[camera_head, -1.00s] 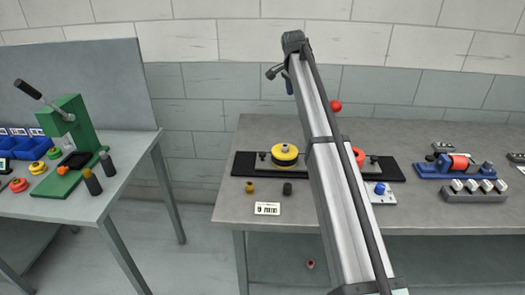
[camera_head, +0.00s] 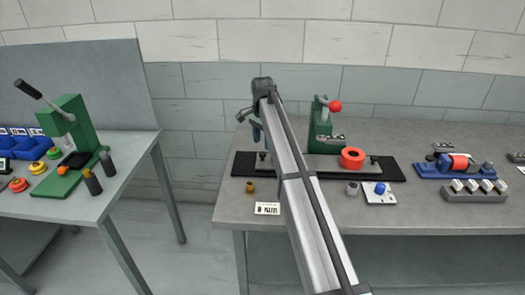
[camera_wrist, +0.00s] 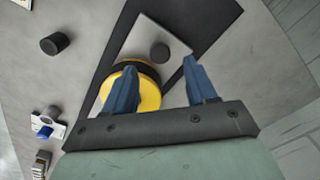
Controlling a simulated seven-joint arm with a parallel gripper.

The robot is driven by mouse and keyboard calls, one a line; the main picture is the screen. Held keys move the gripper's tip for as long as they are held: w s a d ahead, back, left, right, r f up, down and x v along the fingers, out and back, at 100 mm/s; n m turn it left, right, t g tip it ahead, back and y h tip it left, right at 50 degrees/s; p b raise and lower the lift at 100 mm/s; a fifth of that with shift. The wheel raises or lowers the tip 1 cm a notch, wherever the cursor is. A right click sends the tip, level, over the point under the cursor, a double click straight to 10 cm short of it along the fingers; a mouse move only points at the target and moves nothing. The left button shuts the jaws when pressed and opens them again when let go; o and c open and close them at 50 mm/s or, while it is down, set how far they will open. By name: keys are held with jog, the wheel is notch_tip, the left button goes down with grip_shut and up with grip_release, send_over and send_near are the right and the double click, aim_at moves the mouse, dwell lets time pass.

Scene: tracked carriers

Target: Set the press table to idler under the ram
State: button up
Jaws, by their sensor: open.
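The green press (camera_head: 320,130) with a red-balled lever (camera_head: 335,106) stands on the right bench. Its grey sliding table (camera_head: 318,161) lies on a long black base (camera_head: 390,168) and carries a red-orange wheel (camera_head: 352,159) right of the press. A yellow wheel (camera_wrist: 149,94) with a black rim sits toward the table's left end. My arm hides it in the head view. A dark knob (camera_wrist: 160,52) stands on the plate (camera_wrist: 140,38) beyond it. My gripper (camera_head: 257,138) is open above this left end. In the wrist view, the left finger overlaps the yellow wheel. I cannot tell which wheel is the idler.
A brass bushing (camera_head: 250,187), a "9 mm" card (camera_head: 267,208), a grey cylinder (camera_head: 352,188) and a white plate with a blue knob (camera_head: 380,194) lie in front. A blue fixture (camera_head: 450,167) is at right. A dark cylinder (camera_wrist: 55,43) shows in the wrist view.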

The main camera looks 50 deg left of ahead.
aim_at(262, 153)
jog(key=shift+f, duration=2.5)
grip_shut()
